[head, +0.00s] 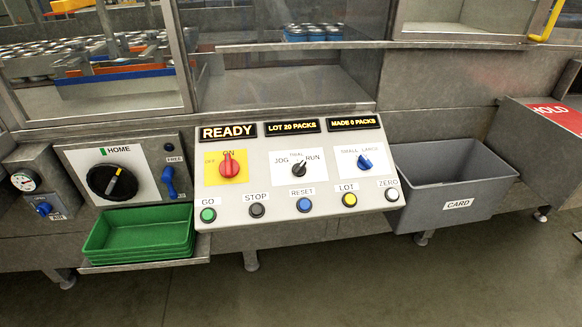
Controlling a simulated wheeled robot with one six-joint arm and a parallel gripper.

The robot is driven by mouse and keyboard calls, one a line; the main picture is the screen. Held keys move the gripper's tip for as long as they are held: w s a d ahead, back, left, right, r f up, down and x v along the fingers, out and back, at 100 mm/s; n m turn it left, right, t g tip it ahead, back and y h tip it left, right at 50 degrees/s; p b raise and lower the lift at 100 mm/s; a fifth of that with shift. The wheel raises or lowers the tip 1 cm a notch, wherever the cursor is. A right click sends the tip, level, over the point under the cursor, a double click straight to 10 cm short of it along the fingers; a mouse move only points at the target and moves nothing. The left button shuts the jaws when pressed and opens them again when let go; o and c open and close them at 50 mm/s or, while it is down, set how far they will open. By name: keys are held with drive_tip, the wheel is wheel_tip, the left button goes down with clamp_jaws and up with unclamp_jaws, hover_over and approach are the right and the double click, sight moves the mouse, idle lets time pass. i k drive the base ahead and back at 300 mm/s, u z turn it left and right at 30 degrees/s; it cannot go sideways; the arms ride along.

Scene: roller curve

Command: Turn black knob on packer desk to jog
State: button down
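The packer desk (240,205) is a pale sloping panel in the middle of the head view. Its small black knob (299,170) sits on a white plate marked JOG on the left, TRIAL at the top and RUN on the right. The knob's pointer appears to lean up and right, toward RUN. Nothing covers the knob. My gripper is not in view.
A red OFF/ON knob (229,166) and a blue SMALL/LARGE knob (365,162) flank it. Several push buttons line the lower edge. A larger black knob (112,182) is on the HOME panel. Green trays (140,254) and a grey CARD bin (412,205) stand either side.

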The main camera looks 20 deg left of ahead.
sight(299, 170)
drive_tip(key=u, duration=1.1)
drive_tip(key=i, duration=0.4)
drive_tip(key=z, duration=1.1)
